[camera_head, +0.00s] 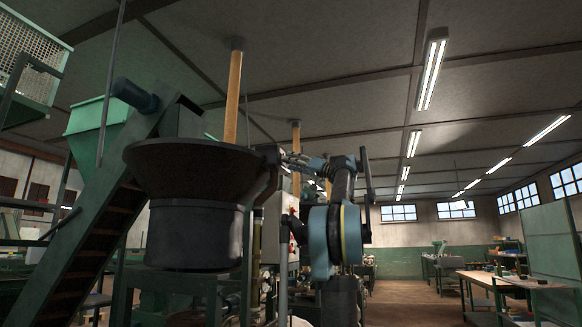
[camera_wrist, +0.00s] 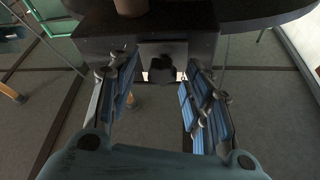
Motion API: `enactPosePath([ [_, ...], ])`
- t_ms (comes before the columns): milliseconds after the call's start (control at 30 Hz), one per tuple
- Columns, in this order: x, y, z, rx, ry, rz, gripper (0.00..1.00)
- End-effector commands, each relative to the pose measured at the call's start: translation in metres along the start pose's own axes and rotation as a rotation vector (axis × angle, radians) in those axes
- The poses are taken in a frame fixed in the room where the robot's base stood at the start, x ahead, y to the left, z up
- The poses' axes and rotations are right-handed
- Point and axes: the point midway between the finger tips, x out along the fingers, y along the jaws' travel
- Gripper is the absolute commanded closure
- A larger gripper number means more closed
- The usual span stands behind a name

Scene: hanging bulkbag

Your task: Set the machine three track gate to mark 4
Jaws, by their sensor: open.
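The machine's large dark bowl (camera_head: 195,170) fills the left middle of the head view. A dark fitting (camera_head: 268,153) sits at its right rim, beside my gripper (camera_head: 292,160). In the wrist view, a dark box-shaped part (camera_wrist: 105,45) with a small dark lug or knob (camera_wrist: 160,68) lies ahead of my gripper (camera_wrist: 161,82). I cannot tell for certain that this is the track gate. My blue-padded fingers are apart, one on each side of the lug, with gaps visible. Contact is unclear. No marks or numbers are readable.
A sloping conveyor (camera_head: 95,240) and a green hopper (camera_head: 97,117) stand left of the bowl. A yellow post (camera_head: 233,98) rises behind it. A workbench (camera_head: 490,280) stands at the far right, with open floor (camera_head: 415,300) before it.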

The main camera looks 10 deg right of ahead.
Motion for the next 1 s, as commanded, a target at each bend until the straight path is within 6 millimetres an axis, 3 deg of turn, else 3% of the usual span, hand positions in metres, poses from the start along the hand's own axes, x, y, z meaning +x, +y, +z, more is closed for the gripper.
enactPosePath([
  [400, 0.009, 0.000, 0.000, -0.001, 0.000, 0.001, 0.54],
  [433, 0.009, 0.000, 0.000, -0.001, 0.000, 0.001, 0.57],
  [633, 0.008, 0.000, 0.000, -0.001, 0.000, 0.001, 1.00],
  [1000, 0.010, 0.013, -0.004, -0.001, -0.001, 0.001, 1.00],
])
